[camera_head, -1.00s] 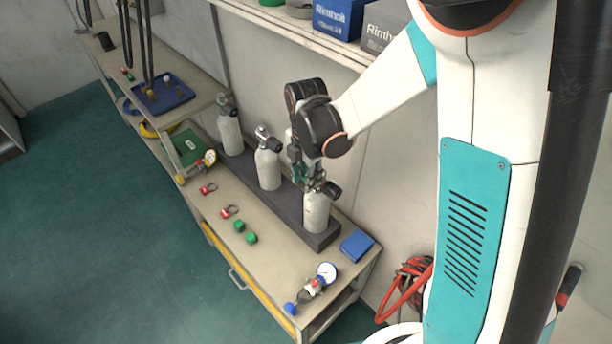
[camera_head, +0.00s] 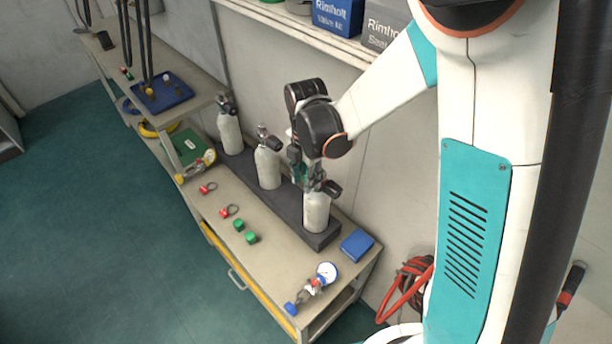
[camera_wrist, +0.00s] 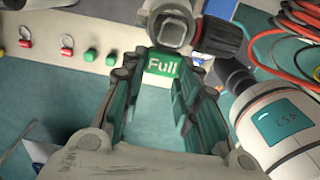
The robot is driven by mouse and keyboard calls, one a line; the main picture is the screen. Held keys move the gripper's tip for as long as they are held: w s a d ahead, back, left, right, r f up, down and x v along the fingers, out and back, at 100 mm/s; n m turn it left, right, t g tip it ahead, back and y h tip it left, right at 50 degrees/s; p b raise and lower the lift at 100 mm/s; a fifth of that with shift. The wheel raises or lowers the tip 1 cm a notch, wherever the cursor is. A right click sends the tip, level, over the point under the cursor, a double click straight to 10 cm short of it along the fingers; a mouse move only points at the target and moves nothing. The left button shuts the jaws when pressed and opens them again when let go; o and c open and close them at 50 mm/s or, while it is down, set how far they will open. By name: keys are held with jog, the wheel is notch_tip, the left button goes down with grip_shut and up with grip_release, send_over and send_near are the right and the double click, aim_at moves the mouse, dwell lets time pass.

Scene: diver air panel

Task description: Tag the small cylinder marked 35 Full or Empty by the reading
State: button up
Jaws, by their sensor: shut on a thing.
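Three pale cylinders with dark valves stand in a row: a left one (camera_head: 230,132), a middle one (camera_head: 268,168) and a right one (camera_head: 316,214). Their marks are not readable. My gripper (camera_head: 315,182) is at the valve of the right cylinder, pointing down. In the wrist view my gripper (camera_wrist: 160,78) is shut on a green tag (camera_wrist: 161,66) reading "Full". The tag is close to the grey valve (camera_wrist: 172,22) with its black knob; I cannot tell whether it is hung on it. A gauge (camera_head: 327,271) on a fitting lies at the bench's front; its reading is too small.
Two red ringed pieces (camera_head: 228,211) and two green pieces (camera_head: 245,232) lie on the bench (camera_head: 270,265). A blue box (camera_head: 357,245) is at the right end. A yellow gauge fitting (camera_head: 196,168) lies left. Red hoses (camera_head: 408,285) hang beside the bench.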

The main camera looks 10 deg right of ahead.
jog(key=o, duration=1)
